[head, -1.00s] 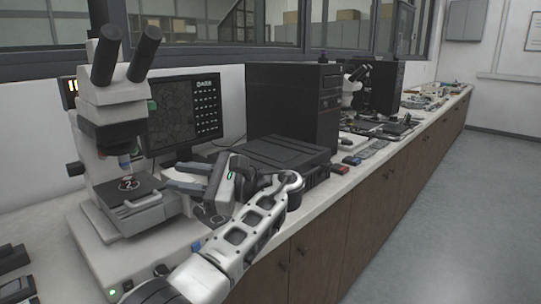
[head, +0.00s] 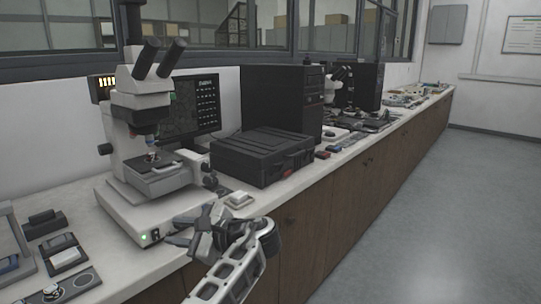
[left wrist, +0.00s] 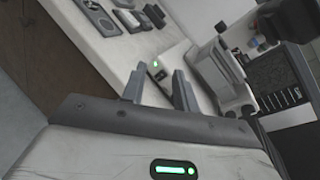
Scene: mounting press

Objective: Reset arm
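My left arm comes up from the bottom of the head view, with my left gripper (head: 178,231) pointing left, close to the front of the white microscope base. The left wrist view shows its two grey fingers (left wrist: 157,82) apart with nothing between them, so it is open and empty. The white microscope (head: 150,130) stands upright on the bench, and its base with a green light also shows in the left wrist view (left wrist: 170,62). My right gripper is in neither view.
A black case (head: 262,155) lies on the bench (head: 85,195) right of the microscope, before a black computer tower (head: 285,100). A monitor (head: 200,100) stands behind the microscope. Small dark devices (head: 60,250) lie at the left. The floor (head: 440,210) at right is clear.

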